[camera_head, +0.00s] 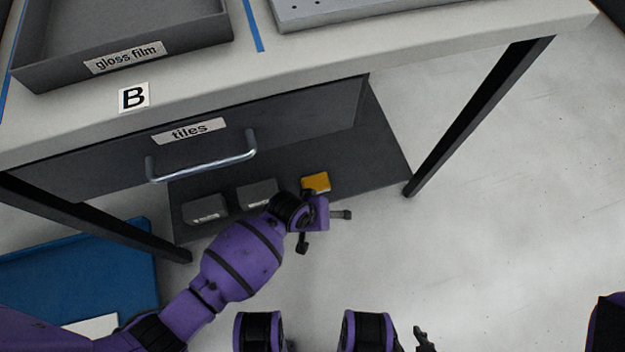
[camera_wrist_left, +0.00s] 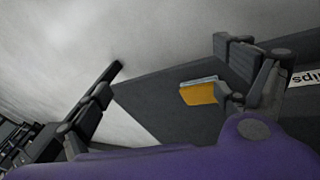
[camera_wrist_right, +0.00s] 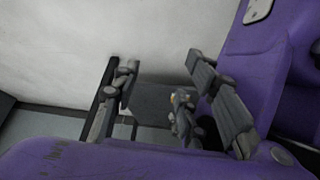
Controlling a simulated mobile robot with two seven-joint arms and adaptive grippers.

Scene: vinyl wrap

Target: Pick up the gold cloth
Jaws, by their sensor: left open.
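The gold cloth (camera_head: 316,182) is a small folded yellow-orange pad on the dark lower shelf (camera_head: 370,165) under the table. In the left wrist view the cloth (camera_wrist_left: 200,93) shows a grey layer along its top edge and lies beyond my left gripper, close to the line of its right finger. My left gripper (camera_head: 325,229) is open and empty, just in front of the shelf's edge, near the cloth and apart from it. My right gripper (camera_wrist_right: 158,75) has its fingers spread, with nothing clearly held. Only a bit of it (camera_head: 424,341) shows at the bottom of the head view.
Two dark labelled bins (camera_head: 257,194) stand on the shelf left of the cloth. A drawer marked tiles (camera_head: 300,120) with a metal handle (camera_head: 203,168) hangs above. Table legs (camera_head: 478,115) flank the shelf. A blue tray (camera_head: 120,262) lies at left. The floor right is clear.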

